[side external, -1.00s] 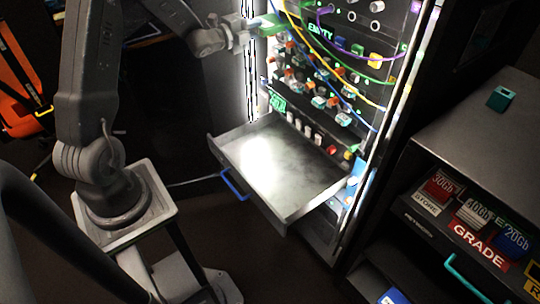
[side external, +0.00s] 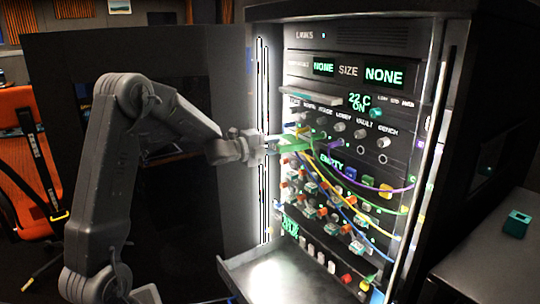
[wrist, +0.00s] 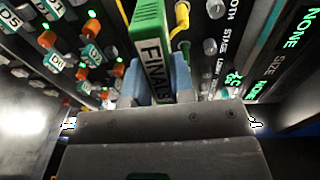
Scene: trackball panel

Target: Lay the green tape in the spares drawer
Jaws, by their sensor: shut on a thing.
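My gripper (side external: 268,148) is shut on the green tape (side external: 293,146), close to the front of the lit rack. In the wrist view the tape (wrist: 150,40) stands out between the two blue-grey fingers, with a label reading FINALS. I cannot tell whether its far end touches the rack. An open drawer (side external: 265,274) slides out of the rack's lower part, well below my gripper. Its visible floor looks empty, and the bottom of the picture cuts off its front. I see no label naming it as the spares drawer.
Purple, yellow and blue cables (side external: 360,181) hang across the rack beside the tape. Rows of small knobs and plugs (side external: 318,212) cover the panel above the drawer. A thin shelf (side external: 308,97) juts out above my gripper. A dark cabinet with a teal box (side external: 517,223) stands at right.

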